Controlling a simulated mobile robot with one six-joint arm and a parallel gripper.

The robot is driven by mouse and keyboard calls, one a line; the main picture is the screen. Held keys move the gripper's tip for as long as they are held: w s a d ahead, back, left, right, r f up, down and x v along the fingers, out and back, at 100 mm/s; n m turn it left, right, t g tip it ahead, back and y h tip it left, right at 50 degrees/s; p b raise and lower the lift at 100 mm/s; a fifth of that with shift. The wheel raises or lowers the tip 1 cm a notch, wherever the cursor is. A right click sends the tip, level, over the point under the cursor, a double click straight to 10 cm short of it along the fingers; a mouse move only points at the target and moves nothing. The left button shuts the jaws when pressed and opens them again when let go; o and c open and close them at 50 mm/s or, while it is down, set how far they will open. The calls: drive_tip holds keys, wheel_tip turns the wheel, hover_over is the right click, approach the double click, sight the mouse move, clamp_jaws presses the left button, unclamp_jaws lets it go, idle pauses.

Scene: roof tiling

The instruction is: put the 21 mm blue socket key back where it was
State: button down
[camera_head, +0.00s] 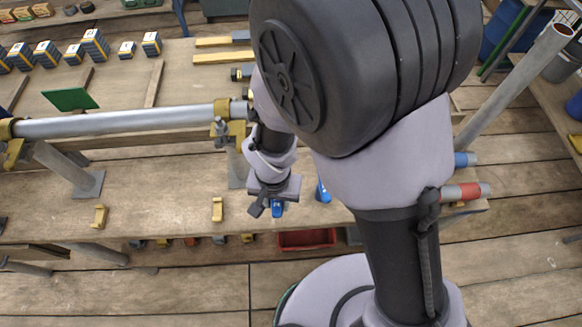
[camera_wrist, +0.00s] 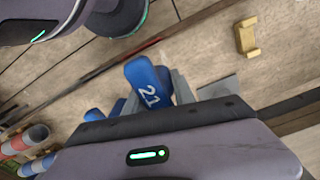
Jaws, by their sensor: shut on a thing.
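The 21 mm blue socket key (camera_wrist: 148,82) is in my gripper (camera_wrist: 155,92); its blue end with a white "21" faces the wrist camera. In the head view, my gripper (camera_head: 268,201) is shut on the key (camera_head: 278,209) near the front edge of the wooden bench (camera_head: 150,205). Most of the key's length is hidden by the gripper. I cannot tell whether its lower end touches the bench. Another blue key (camera_head: 322,192) stands just to the right in the head view; a blue one (camera_wrist: 95,115) also shows left of the held key in the wrist view.
A yellow clip (camera_head: 217,209) lies left of my gripper, another (camera_head: 100,215) farther left. A grey pipe (camera_head: 130,122) on supports runs behind them. A red tray (camera_head: 306,240) is below the bench edge. A red-banded cylinder (camera_head: 465,191) lies right. Bare bench shows between the clips.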

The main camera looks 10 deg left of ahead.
drive_tip(key=w, duration=0.1)
drive_tip(key=w+d, duration=0.1)
drive_tip(key=w, duration=0.1)
drive_tip(key=w+d+f, duration=0.1)
drive_tip(key=shift+w+b, duration=0.35)
drive_tip(key=shift+w, duration=0.05)
drive_tip(key=shift+f+b, duration=1.05)
drive_tip(key=shift+f, duration=0.6)
drive_tip(key=c, duration=1)
unclamp_jaws()
drive_tip(key=shift+c, duration=0.2)
drive_tip(key=w+d+r+m+t+y+p, duration=0.1)
drive_tip(key=d+r+p, duration=0.2)
drive_tip(key=r, duration=0.9)
drive_tip(key=d+r+m+t+p, duration=0.1)
drive_tip(key=d+r+p, duration=0.25)
drive_tip(key=r, duration=0.75)
drive_tip(key=s+d+r+m+t+y+b, duration=0.1)
drive_tip(key=s+d+r+m+t, duration=0.1)
drive_tip(key=s+d+r, duration=0.6)
wheel_tip(320, 180, up, 3)
drive_tip(key=shift+d+t+b, duration=0.35)
drive_tip(key=shift+d+t, duration=0.55)
